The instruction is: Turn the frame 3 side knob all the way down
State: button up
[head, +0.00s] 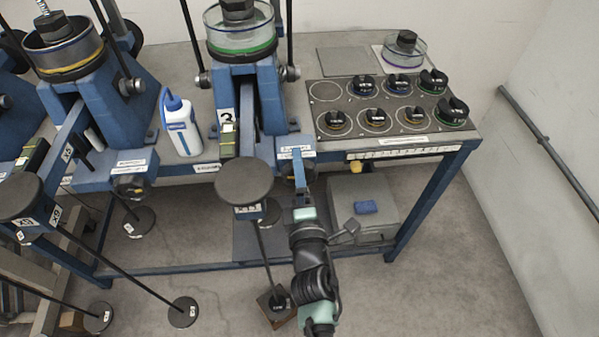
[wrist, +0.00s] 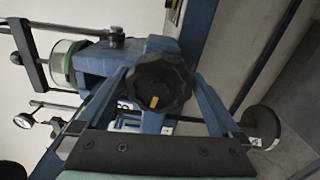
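Frame 3, labelled "3" (head: 227,122), stands at the middle of the bench in the head view. Its side knob (wrist: 163,82) is a black lobed knob with an orange mark, in the middle of the wrist view. In the head view the knob is mostly hidden behind my gripper (head: 299,160), at the bench's front edge. In the wrist view the two blue fingers of my gripper (wrist: 160,92) are spread apart, with their tips to the left and right of the knob. I cannot tell whether they touch it.
A round black disc (head: 244,182) on a lever sits just left of my gripper. A white bottle (head: 182,126) stands on the bench to the left. A panel of labelled weights (head: 390,118) lies to the right. A grey box (head: 362,212) is under the bench.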

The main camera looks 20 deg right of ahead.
jog(key=v, duration=0.6)
jog(key=shift+b, duration=0.45)
jog(key=shift+r, duration=0.1)
